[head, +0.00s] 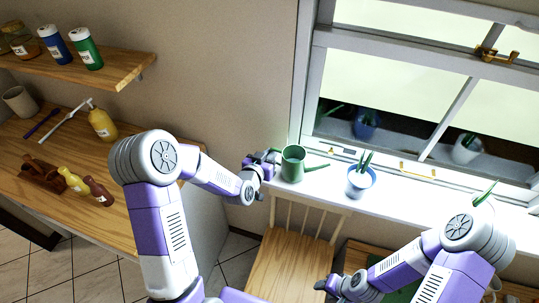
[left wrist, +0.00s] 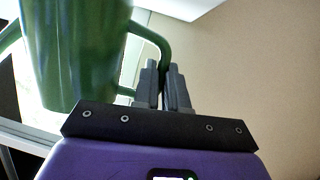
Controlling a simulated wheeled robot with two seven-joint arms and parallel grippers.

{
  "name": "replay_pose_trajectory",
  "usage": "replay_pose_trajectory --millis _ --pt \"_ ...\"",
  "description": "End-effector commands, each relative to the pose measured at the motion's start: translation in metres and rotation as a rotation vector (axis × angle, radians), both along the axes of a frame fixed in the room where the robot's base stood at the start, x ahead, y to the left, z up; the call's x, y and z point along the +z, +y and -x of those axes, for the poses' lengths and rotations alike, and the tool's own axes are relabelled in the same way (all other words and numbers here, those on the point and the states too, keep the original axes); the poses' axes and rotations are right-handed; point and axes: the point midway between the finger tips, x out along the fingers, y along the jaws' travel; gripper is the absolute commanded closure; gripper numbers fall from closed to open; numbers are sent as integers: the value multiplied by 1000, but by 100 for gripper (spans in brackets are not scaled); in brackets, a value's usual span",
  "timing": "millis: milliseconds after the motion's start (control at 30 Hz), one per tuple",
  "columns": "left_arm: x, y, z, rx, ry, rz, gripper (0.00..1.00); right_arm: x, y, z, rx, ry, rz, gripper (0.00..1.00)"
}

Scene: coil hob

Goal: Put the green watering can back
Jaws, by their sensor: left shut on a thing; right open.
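The green watering can (head: 292,165) is upright at the left end of the white windowsill (head: 325,184), its spout pointing right. I cannot tell whether its base touches the sill. My left gripper (head: 266,160) is at the can's left side, shut on its handle. In the left wrist view the can's body (left wrist: 75,50) fills the upper left, and its curved handle (left wrist: 152,42) runs down to the gripper fingers (left wrist: 164,88). My right gripper (head: 328,286) is open and low, near the wooden chair, away from the can.
A potted plant (head: 361,182) stands on the sill right of the can. A wooden chair (head: 295,262) stands below the sill. The counter (head: 70,150) at left holds bottles and utensils, with a shelf (head: 110,68) above. The sill between can and pot is clear.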

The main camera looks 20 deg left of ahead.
Motion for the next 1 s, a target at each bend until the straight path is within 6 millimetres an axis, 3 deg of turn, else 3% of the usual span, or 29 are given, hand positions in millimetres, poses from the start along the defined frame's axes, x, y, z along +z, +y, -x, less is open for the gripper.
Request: replay_pose_trajectory --millis 433,467,633,1000 --pt "-7 0 0 1 -3 1 100 -9 0 0 0 0 0 50" --pt "-6 0 0 1 -3 1 84 -9 0 0 0 0 0 50" --pt "-6 0 0 0 -2 0 58 -8 0 0 0 0 0 50" --pt "-5 1 6 1 1 -1 58 -9 0 0 0 0 0 50"
